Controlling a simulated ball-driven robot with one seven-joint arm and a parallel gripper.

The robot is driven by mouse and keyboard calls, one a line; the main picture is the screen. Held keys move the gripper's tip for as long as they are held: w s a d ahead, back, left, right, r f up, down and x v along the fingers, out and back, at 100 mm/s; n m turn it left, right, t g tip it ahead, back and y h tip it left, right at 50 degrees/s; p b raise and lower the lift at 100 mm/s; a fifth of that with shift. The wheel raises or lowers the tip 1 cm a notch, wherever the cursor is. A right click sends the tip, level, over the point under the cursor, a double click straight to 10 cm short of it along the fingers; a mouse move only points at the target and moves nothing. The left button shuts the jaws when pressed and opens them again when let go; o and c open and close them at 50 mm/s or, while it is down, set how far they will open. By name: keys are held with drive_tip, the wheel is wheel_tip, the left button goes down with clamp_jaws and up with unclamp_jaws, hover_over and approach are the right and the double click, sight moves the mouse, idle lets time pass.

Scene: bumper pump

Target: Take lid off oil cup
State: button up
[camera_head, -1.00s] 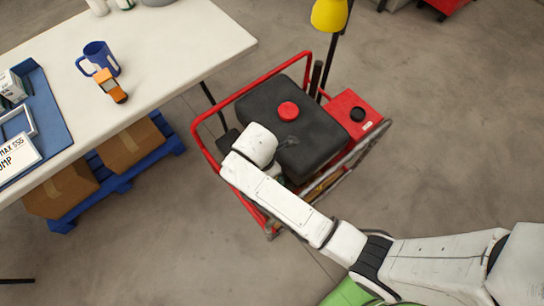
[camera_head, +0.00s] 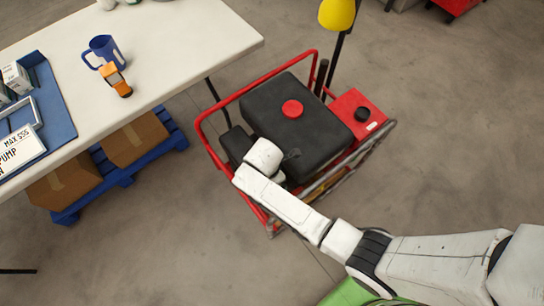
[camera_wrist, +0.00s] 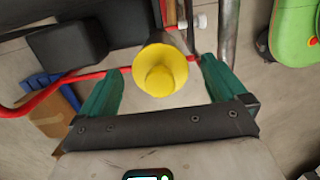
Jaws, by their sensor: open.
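A yellow round piece with a raised centre knob (camera_wrist: 160,76), seemingly the oil cup's lid, shows in the wrist view. My gripper (camera_wrist: 162,66) is open, with one green finger on each side of it and visible gaps between. I cannot tell from this angle how deep the fingers reach. In the head view the red-framed pump machine (camera_head: 294,122) stands on the floor, with a black tank and red cap (camera_head: 292,109). My arm covers its near side, hiding the gripper and yellow piece there.
Red frame tubing (camera_wrist: 90,73) runs close by the fingers in the wrist view. A white table (camera_head: 185,55) at left holds a blue mug (camera_head: 103,50), an orange tool (camera_head: 115,80) and a blue tray (camera_head: 55,120). A yellow lamp-like thing (camera_head: 337,14) stands behind the machine.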

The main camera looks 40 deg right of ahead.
drive_tip(key=shift+c, duration=0.4)
drive_tip(key=c, duration=1)
